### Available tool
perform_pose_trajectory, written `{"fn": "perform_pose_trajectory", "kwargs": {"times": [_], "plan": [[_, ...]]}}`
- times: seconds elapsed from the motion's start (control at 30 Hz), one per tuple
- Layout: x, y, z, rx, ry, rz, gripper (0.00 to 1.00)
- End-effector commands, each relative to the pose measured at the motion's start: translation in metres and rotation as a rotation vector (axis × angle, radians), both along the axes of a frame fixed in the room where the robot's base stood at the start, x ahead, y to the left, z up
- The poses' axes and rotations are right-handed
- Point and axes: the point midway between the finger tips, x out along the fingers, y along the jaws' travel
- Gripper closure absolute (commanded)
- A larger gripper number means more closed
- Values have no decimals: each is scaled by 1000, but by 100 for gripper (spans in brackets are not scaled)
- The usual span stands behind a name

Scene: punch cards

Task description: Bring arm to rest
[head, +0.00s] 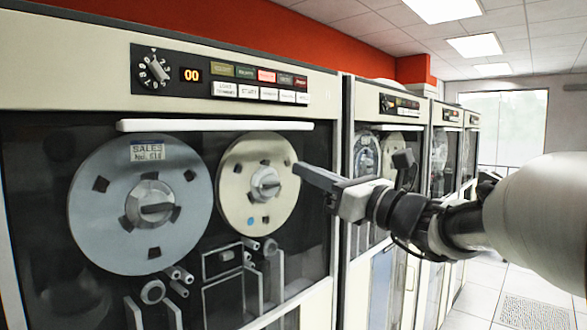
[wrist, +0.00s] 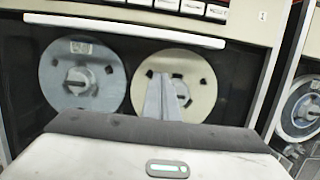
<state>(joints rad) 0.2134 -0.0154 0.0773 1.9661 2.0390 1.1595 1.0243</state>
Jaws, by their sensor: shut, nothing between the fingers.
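My gripper (head: 302,170) reaches in from the right in the head view, its fingers pointing left in front of the tape drive cabinet. In the wrist view its fingers (wrist: 162,98) are together and empty, overlapping the cream reel. The cream reel (head: 236,205) is the right one of two on the drive. I cannot tell how far the fingertips stand from it. My arm comes from the right edge of the head view.
The nearest tape drive (head: 60,45) also holds a grey reel (head: 92,225) labelled "SALES" and a panel with a knob (head: 155,70) and buttons. A white bar (head: 215,125) runs above the reels. More drives (head: 437,120) line up behind. Tiled floor (head: 485,300) is free at lower right.

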Motion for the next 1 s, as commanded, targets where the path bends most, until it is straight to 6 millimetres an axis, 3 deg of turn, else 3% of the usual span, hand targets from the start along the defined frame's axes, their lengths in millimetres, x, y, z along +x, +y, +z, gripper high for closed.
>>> {"fn": "perform_pose_trajectory", "kwargs": {"times": [0.13, 0.27, 0.4, 0.53, 0.67, 0.8, 1.0], "plan": [[-9, -9, -4, -7, -1, 0, 100], [-30, 6, -18, -143, -30, 27, 100], [-85, 36, -66, -537, -140, 115, 100], [-149, 37, -131, -1005, -317, 253, 100], [-203, 5, -189, -1453, -528, 431, 100], [-244, -51, -230, -1877, -770, 663, 100], [-269, -116, -249, -2251, -1016, 951, 100]]}}
